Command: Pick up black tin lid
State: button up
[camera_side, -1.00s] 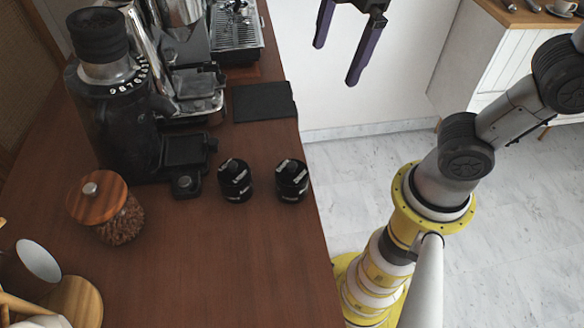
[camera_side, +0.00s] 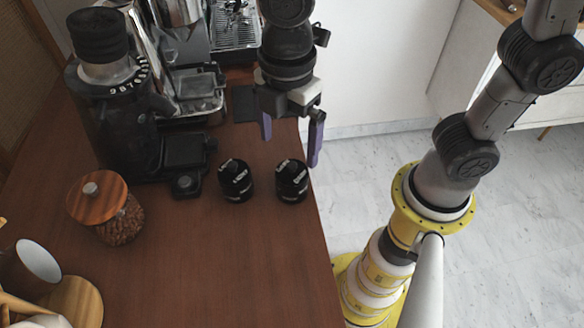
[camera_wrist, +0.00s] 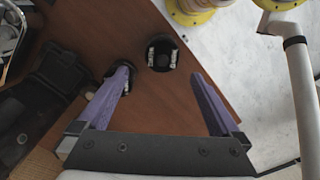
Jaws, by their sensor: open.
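Two black tins with white lettering stand upright side by side on the wooden counter. The left tin (camera_side: 236,184) has its black lid (camera_side: 234,168) on top, and the right tin (camera_side: 291,184) has its black lid (camera_side: 291,168) on top. My gripper (camera_side: 291,150) is open and empty, with purple fingers pointing down above the right tin. In the wrist view, one tin (camera_wrist: 162,54) shows ahead, between the fingertips of my gripper (camera_wrist: 160,70). The other tin (camera_wrist: 89,93) is partly hidden behind the left finger.
A black coffee grinder (camera_side: 110,120) and an espresso machine (camera_side: 205,95) stand left and behind. A jar of beans with a wooden lid (camera_side: 98,200) is at the left. The front counter (camera_side: 220,275) is clear; its edge runs close right of the tins.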

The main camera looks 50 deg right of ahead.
aim_at(292, 164)
jog(key=f, duration=0.5)
jog(key=shift+s+d+f, duration=0.2)
jog(key=shift+f, duration=0.1)
jog(key=c, duration=1.3)
jog(key=shift+r, duration=0.15)
